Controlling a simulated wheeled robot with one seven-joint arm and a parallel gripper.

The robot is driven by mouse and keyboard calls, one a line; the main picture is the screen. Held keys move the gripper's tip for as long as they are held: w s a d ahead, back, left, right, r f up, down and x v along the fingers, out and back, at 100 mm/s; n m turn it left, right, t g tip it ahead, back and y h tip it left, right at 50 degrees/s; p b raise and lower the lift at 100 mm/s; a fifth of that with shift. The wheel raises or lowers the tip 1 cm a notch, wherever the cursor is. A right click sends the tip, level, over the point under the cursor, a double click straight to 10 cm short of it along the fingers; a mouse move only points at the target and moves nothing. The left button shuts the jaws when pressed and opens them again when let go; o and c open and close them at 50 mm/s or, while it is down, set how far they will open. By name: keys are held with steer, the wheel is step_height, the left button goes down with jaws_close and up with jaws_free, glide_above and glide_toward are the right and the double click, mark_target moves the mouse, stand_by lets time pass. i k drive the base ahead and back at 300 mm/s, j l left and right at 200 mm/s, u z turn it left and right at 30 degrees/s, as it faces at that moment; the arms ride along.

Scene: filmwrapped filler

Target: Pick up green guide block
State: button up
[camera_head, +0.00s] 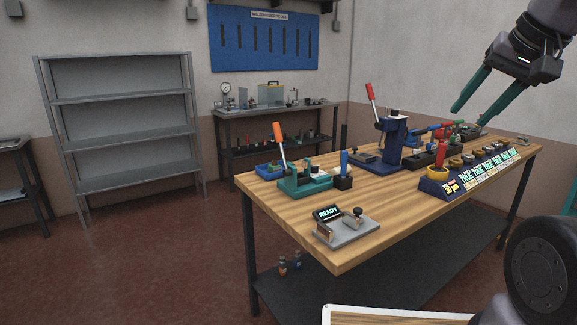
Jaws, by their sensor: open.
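No green guide block can be singled out with certainty. A small green piece (457,122) shows among parts at the far right of the wooden workbench (345,245), too small to make out. A teal-green fixture (305,184) with an orange-handled lever stands at the bench's left end. My gripper (468,117) hangs at the upper right, its two long teal fingers spread apart and pointing down to the left. It is empty. In the picture its fingertips appear just above the far-right parts; the true gap cannot be told.
A blue press (392,146) with a red-handled lever stands mid-bench. A display panel (466,180) lines the right edge. A grey plate (347,229) with a READY sign and stamp lies in front. Grey shelves (124,141) stand at the back left. Floor on the left is clear.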

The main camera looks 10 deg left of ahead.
mark_target(272, 168)
steer(key=i+j+z, duration=0.15)
steer(key=j, duration=0.65)
steer(key=i+j+z, duration=0.15)
steer(key=j, duration=0.65)
steer(key=j+z, duration=0.2)
steer(key=j, duration=0.6)
steer(key=i+j, duration=0.1)
steer(key=j, duration=1.35)
steer(key=i+j, duration=0.15)
steer(key=j, duration=0.6)
